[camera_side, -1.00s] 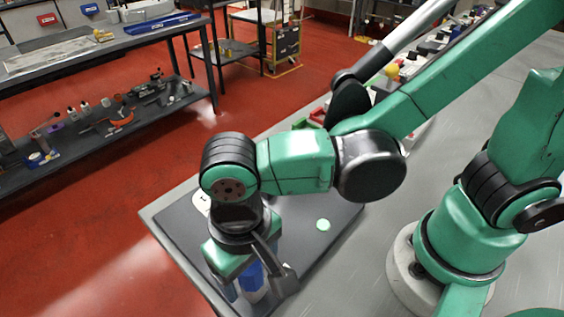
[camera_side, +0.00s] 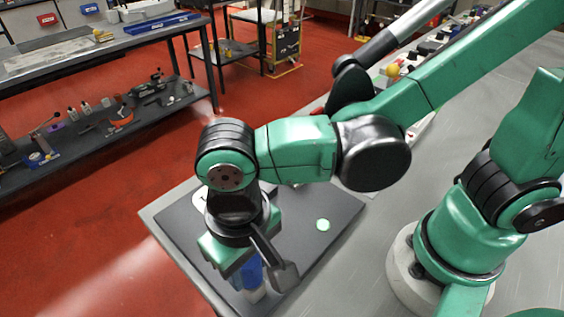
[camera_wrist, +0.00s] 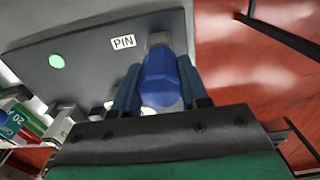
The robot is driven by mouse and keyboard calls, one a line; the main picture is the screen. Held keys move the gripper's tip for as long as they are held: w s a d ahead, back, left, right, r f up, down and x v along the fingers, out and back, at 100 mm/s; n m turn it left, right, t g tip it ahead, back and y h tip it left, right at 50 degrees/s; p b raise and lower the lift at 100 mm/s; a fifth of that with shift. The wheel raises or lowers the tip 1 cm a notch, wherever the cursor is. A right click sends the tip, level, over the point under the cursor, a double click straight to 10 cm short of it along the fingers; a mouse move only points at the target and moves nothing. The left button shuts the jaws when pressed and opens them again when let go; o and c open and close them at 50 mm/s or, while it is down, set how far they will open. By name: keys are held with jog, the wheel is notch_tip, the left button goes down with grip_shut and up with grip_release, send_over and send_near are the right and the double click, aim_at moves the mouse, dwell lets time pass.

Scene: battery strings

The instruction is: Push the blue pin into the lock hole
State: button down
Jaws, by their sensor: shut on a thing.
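The blue pin (camera_wrist: 161,80) is a faceted blue piece between the two fingers of my gripper (camera_wrist: 158,84) in the wrist view. My gripper is shut on it. In the side view the blue pin (camera_side: 250,272) shows as a small blue patch under my gripper, partly hidden by a finger. A grey block (camera_wrist: 158,41) stands at the pin's far end, beside the PIN label (camera_wrist: 123,42). I cannot tell whether pin and block touch. I cannot make out the lock hole.
A white-topped item (camera_side: 200,198) is partly hidden behind my wrist. A red and green box (camera_wrist: 20,122) shows at the wrist view's left.

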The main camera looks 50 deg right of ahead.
jog(key=shift+r, duration=0.25)
jog(key=shift+r, duration=0.35)
jog(key=shift+r, duration=0.65)
jog(key=shift+r, duration=0.35)
jog(key=shift+r, duration=0.35)
jog(key=shift+r, duration=2.35)
jog(key=w+d+m, duration=0.2)
jog(key=w+d, duration=0.5)
jog(key=d, duration=0.1)
jog(key=shift+r, duration=0.4)
